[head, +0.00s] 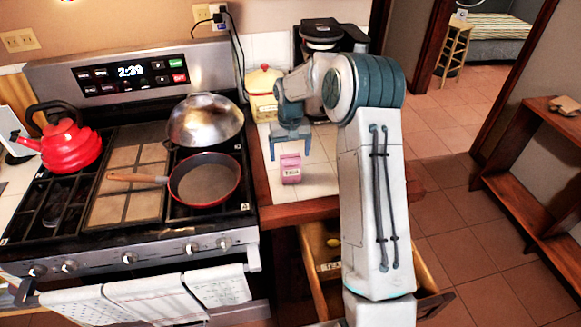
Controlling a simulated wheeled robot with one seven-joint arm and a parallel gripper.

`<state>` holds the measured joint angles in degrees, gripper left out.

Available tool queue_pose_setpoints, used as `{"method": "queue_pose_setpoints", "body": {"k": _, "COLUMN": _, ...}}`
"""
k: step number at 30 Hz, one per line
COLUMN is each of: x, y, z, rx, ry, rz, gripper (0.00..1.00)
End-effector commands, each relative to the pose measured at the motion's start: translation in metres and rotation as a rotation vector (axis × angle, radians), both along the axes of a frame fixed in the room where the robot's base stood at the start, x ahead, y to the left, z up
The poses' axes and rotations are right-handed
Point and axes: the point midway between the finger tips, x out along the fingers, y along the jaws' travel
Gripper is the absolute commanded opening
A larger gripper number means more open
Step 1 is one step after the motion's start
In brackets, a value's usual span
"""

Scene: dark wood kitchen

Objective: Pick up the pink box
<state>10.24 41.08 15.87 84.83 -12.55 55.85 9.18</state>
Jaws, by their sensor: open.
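The pink box (290,170) stands upright on the white tiled counter, to the right of the stove and near the counter's front edge. It is small, with a pale label on its front. My gripper (289,155) points down just above the box, with its blue fingers apart. It holds nothing. From this one view I cannot tell whether the fingertips reach down beside the top of the box.
The stove (130,215) with a red pan (204,180), a metal wok (205,122) and a red kettle (70,143) is on the left. A yellow canister (263,95) and a dark coffee maker (322,38) stand behind my gripper. An open drawer (325,262) sticks out below the counter.

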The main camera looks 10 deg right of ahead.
Motion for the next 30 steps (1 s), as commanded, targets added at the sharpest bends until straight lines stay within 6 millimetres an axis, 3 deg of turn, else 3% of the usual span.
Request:
{"method": "queue_pose_setpoints", "body": {"k": 5, "x": -0.001, "y": 0.0, "z": -0.011, "rx": 0.001, "ry": 0.003, "rz": 0.0, "gripper": 0.85}}
{"method": "queue_pose_setpoints", "body": {"k": 15, "x": -0.003, "y": -0.001, "z": -0.053, "rx": 0.0, "ry": 0.002, "rz": 0.001, "gripper": 0.85}}
{"method": "queue_pose_setpoints", "body": {"k": 23, "x": -0.002, "y": -0.001, "z": -0.057, "rx": 0.001, "ry": -0.001, "rz": 0.0, "gripper": 0.85}}
{"method": "queue_pose_setpoints", "body": {"k": 29, "x": -0.002, "y": -0.001, "z": -0.057, "rx": 0.001, "ry": -0.001, "rz": 0.0, "gripper": 0.35}}
{"method": "queue_pose_setpoints", "body": {"k": 30, "x": -0.002, "y": -0.001, "z": -0.057, "rx": 0.001, "ry": -0.001, "rz": 0.0, "gripper": 0.35}}
